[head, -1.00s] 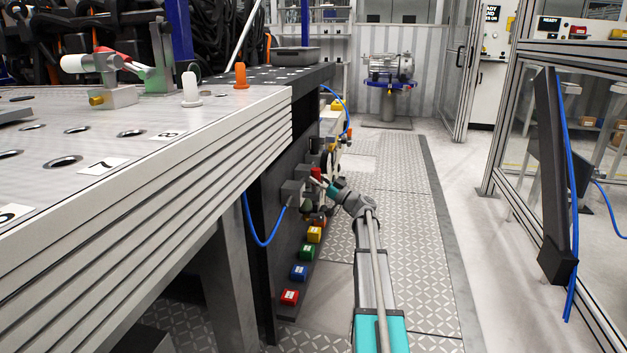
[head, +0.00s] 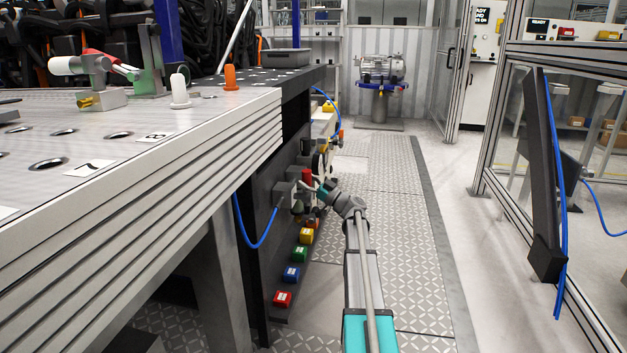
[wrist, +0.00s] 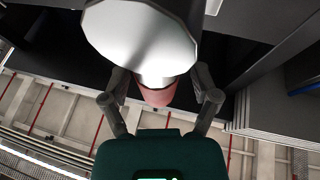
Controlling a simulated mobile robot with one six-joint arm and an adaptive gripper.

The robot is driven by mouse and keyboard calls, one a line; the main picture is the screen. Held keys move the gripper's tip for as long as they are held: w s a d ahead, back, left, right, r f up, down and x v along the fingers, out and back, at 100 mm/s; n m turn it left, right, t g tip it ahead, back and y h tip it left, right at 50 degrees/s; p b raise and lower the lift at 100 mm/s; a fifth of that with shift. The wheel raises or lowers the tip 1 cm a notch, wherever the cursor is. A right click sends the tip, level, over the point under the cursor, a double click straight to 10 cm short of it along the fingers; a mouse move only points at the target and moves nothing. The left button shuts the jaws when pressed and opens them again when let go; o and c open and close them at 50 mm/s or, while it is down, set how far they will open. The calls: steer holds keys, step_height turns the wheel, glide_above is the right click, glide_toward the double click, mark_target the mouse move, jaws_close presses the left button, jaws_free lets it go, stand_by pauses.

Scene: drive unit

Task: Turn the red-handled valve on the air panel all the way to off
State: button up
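The red valve handle (head: 307,177) is small on the dark air panel (head: 262,215), at the left of the aisle. In the wrist view the red part (wrist: 158,95) sits between the two fingers of my gripper (wrist: 160,84). The fingers are spread, with a gap on each side of the red part. In the head view my gripper (head: 318,190) is right by the handle, too small to show contact. The handle's exact angle is unclear.
A blue hose (head: 258,240) hangs from the panel. Several coloured blocks, among them a red one (head: 282,299), line its lower edge. The slotted workbench (head: 190,150) overhangs at left. Patterned floor (head: 400,215) to the right is clear, up to a framed glass enclosure (head: 500,120).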

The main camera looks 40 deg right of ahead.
steer(key=shift+d, duration=0.1)
stand_by(0.3)
step_height(320, 180, up, 9)
steer(key=p, duration=0.9)
steer(key=shift+r, duration=0.2)
